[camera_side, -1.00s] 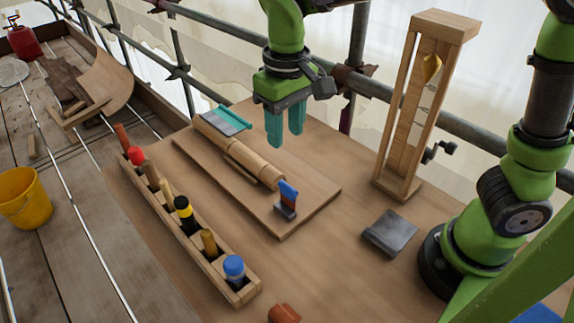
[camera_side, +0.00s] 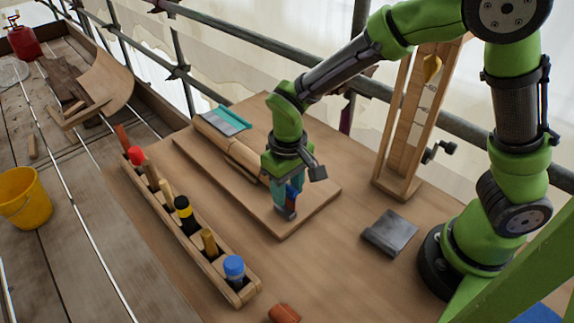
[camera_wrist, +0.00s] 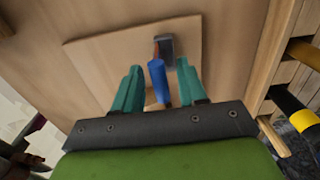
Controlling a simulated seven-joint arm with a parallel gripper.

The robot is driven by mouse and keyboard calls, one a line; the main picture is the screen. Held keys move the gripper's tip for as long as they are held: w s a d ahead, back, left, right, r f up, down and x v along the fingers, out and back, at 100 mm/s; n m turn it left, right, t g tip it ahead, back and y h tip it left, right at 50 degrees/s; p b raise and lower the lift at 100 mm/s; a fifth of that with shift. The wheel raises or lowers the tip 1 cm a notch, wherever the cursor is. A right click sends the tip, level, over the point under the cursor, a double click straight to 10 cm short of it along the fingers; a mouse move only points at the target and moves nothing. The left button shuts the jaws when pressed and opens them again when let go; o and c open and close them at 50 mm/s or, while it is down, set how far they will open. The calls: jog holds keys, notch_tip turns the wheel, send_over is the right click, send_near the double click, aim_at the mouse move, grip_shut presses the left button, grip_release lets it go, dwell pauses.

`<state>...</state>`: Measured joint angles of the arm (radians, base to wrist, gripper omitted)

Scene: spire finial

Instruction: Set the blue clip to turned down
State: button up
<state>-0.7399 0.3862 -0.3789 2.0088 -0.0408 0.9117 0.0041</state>
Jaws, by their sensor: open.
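The blue clip (camera_side: 291,190) stands on a small dark bracket at the near end of the wooden board (camera_side: 274,226). In the wrist view the blue clip (camera_wrist: 158,80) lies between my two teal fingers, with its dark bracket (camera_wrist: 168,50) beyond it. My gripper (camera_side: 284,200) is pointed down at the clip. In the wrist view my gripper (camera_wrist: 158,80) is open, with a gap seen on both sides of the clip. In the side view my fingers partly hide the clip, and its exact tilt is hard to tell.
A wooden rack (camera_side: 240,290) with several tools runs along the left of the board. A grey metal piece (camera_side: 389,233) lies to the right, near a wooden tower (camera_side: 397,184). A teal-edged scraper (camera_side: 222,121) lies at the far end.

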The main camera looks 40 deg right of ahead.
aim_at(289, 204)
jog(key=shift+f, duration=0.5)
grip_shut()
jog(key=shift+d, duration=0.1)
jog(key=y, duration=0.1)
jog(key=d+y, duration=0.1)
jog(key=y, duration=0.1)
jog(key=shift+d, duration=0.25)
jog(key=shift+d+f+y, duration=0.2)
jog(key=shift+d+y, duration=0.05)
jog(key=shift+y, duration=0.55)
jog(key=shift+d+f+y, duration=0.15)
jog(key=shift+d+y, duration=0.05)
jog(key=shift+y, duration=0.6)
jog(key=shift+d+f+y, duration=0.2)
jog(key=shift+d+y, duration=0.05)
jog(key=shift+y, duration=0.55)
